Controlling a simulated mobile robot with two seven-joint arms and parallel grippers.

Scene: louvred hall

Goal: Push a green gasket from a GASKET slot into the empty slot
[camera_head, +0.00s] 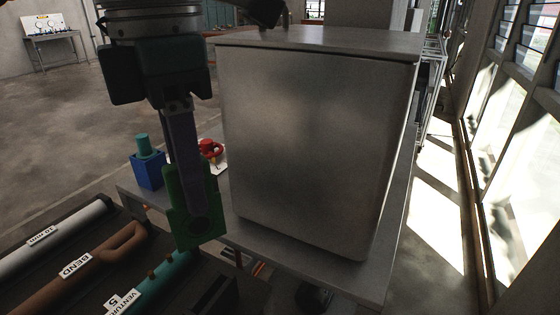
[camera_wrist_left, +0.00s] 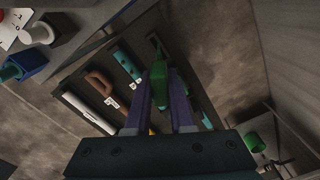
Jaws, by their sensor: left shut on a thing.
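My left gripper (camera_head: 194,208) comes down from the top left of the head view. Its purple fingers are shut on a green gasket (camera_head: 183,238), a blocky green piece at the fingertips. In the left wrist view the green gasket (camera_wrist_left: 159,85) sits between the two fingertips, over the dark slotted board (camera_wrist_left: 72,98). In the head view it is held above the board's right end. A dark, empty-looking recess (camera_head: 213,296) lies beside the teal venturi piece. The gripper hides part of the board, and I cannot read a GASKET label. My right gripper is not in view.
The board holds a white pipe (camera_head: 60,236), a brown bend (camera_head: 100,255) and a teal venturi piece (camera_head: 160,281). A large metal box (camera_head: 310,140) stands close right of the gripper. A blue block (camera_head: 148,171) with a teal top and a red object (camera_head: 210,148) stand behind.

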